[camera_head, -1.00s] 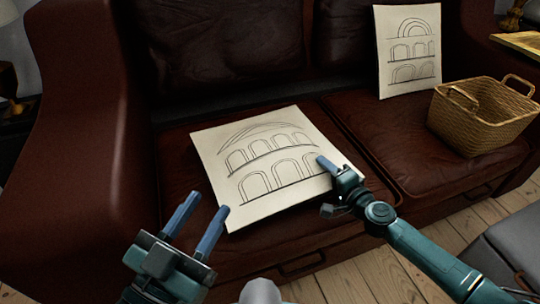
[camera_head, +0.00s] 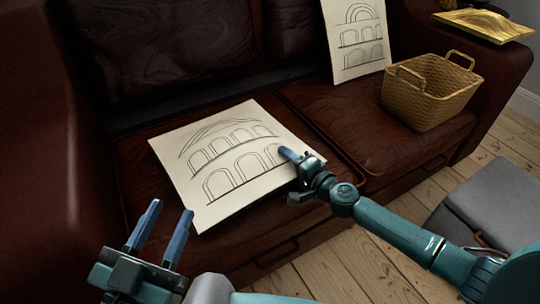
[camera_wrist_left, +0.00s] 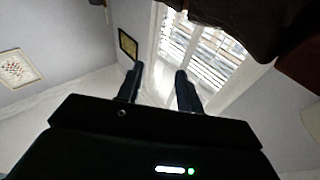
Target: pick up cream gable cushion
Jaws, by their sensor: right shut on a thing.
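The cream gable cushion (camera_head: 205,137), a flat square with line-drawn arches under a pointed gable, lies on the left seat of the dark red sofa. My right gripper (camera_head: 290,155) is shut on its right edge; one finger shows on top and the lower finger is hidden. A second cream cushion (camera_head: 358,40), with a rounded arch at its top, leans upright against the sofa back at right. My left gripper (camera_head: 170,208) is open and empty, in front of the sofa's left seat. Its two spread fingers also show in the left wrist view (camera_wrist_left: 158,80).
A wicker basket (camera_head: 425,95) with two handles stands on the right seat. A gold-coloured object (camera_head: 485,24) lies on the right armrest. A grey box-like piece (camera_head: 490,215) stands on the floorboards (camera_head: 340,262) at lower right. The sofa's left armrest (camera_head: 45,160) rises at left.

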